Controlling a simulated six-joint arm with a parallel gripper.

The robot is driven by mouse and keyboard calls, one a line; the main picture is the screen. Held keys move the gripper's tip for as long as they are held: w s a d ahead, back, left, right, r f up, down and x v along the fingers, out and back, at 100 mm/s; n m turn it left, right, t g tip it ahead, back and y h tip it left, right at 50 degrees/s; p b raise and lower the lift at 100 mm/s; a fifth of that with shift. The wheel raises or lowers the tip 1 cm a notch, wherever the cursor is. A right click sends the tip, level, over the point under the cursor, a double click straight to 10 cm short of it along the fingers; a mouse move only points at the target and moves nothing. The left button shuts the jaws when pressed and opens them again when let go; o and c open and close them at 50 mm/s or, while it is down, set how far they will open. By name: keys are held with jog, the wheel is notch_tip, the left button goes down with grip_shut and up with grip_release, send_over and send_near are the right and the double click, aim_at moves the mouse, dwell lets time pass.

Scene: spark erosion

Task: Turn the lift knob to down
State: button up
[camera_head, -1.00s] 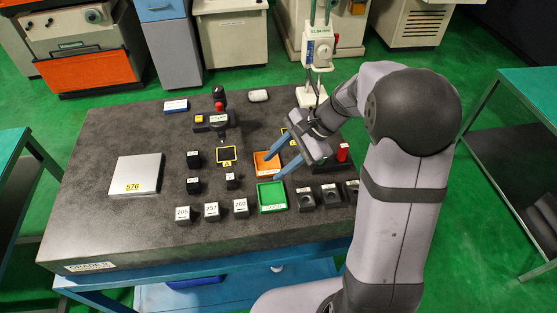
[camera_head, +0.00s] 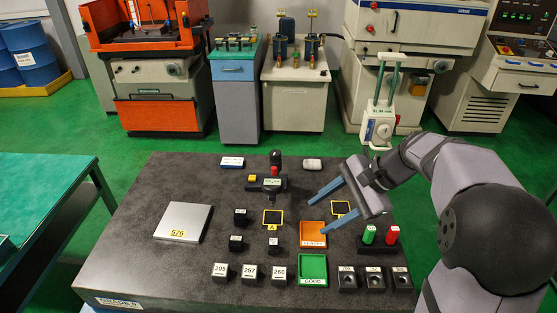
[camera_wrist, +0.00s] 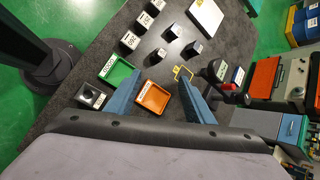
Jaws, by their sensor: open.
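My gripper (camera_head: 315,217) is open and empty, with its two blue fingers apart above the table beside the orange tray (camera_head: 313,242). It also shows in the wrist view (camera_wrist: 161,78), where the orange tray (camera_wrist: 153,98) lies beneath and between the fingers. I cannot tell which control is the lift knob; no readable lift label shows. A white unit with green uprights (camera_head: 380,122) stands behind the table, with a small dial-like part on its front. A control panel (camera_head: 525,48) with small buttons is at the top right. My gripper is well away from both.
The dark table (camera_head: 140,230) holds a green tray (camera_head: 313,283), a grey plate labelled 576 (camera_head: 183,222), several black blocks and a black fixture with a red top (camera_head: 268,182). Green and red cylinders (camera_head: 392,234) stand near my arm. Green floor separates the table from the machines.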

jog(key=w+a+f+n+t+y+b, duration=0.1)
jog(key=w+a+n+y+b, duration=0.25)
jog(key=w+n, duration=0.35)
jog(key=n+t+y+b, duration=0.5)
jog(key=n+b, duration=0.3)
jog(key=n, duration=0.9)
send_near(276, 155)
notch_tip(276, 155, up, 3)
jog(key=d, duration=0.2)
notch_tip(276, 155, down, 4)
jog(key=shift+n+t, duration=0.3)
jog(key=shift+n, duration=0.1)
jog(key=p+x, duration=0.4)
jog(key=x, duration=0.6)
jog(key=shift+a, duration=0.3)
jog(key=shift+p+x, duration=0.35)
jog(key=shift+x, duration=0.6)
jog(key=shift+f, duration=0.1)
jog(key=c, duration=1)
